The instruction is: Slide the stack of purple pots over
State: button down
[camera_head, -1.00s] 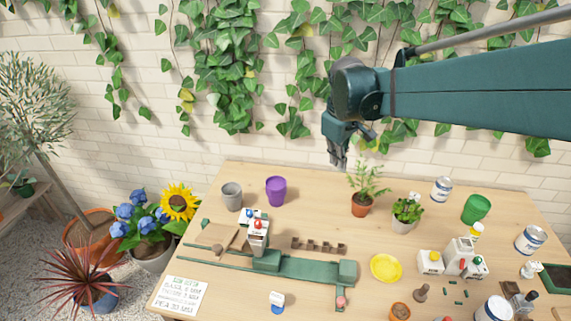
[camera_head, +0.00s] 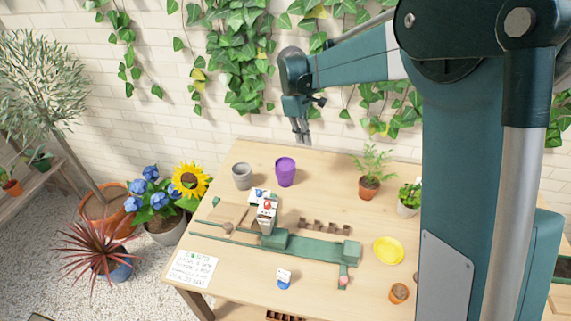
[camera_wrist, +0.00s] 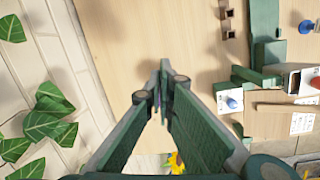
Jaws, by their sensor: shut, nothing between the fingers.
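The stack of purple pots (camera_head: 285,172) stands upright on the far left part of the wooden table in the head view, just right of a grey pot. My gripper (camera_head: 302,138) points down, above and slightly right of the purple stack in that picture. Its fingers are closed together and empty, apart from the stack. In the wrist view the closed fingers (camera_wrist: 163,100) are seen from above over bare table. I cannot make out the purple stack there.
A grey pot (camera_head: 242,176) stands close left of the stack. A potted plant (camera_head: 369,188) and yellow saucer (camera_head: 388,250) are further right. Table right of the stack is clear.

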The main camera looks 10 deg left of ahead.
aim_at(285, 165)
jog(key=w+a+f+n+h+p, duration=0.1)
jog(key=w+a+f+n+p, duration=0.1)
jog(key=a+f, duration=0.6)
jog(key=shift+w+a+n+g, duration=0.4)
jog(key=shift+w+a+n, duration=0.1)
jog(key=shift+a, duration=0.55)
jog(key=shift+f, duration=0.15)
jog(key=shift+x, duration=4.9)
jog(key=d+b, duration=0.4)
jog(key=d, duration=1.6)
jog(key=shift+d, duration=0.25)
jog(key=p+v, duration=0.3)
jog(key=v, duration=0.7)
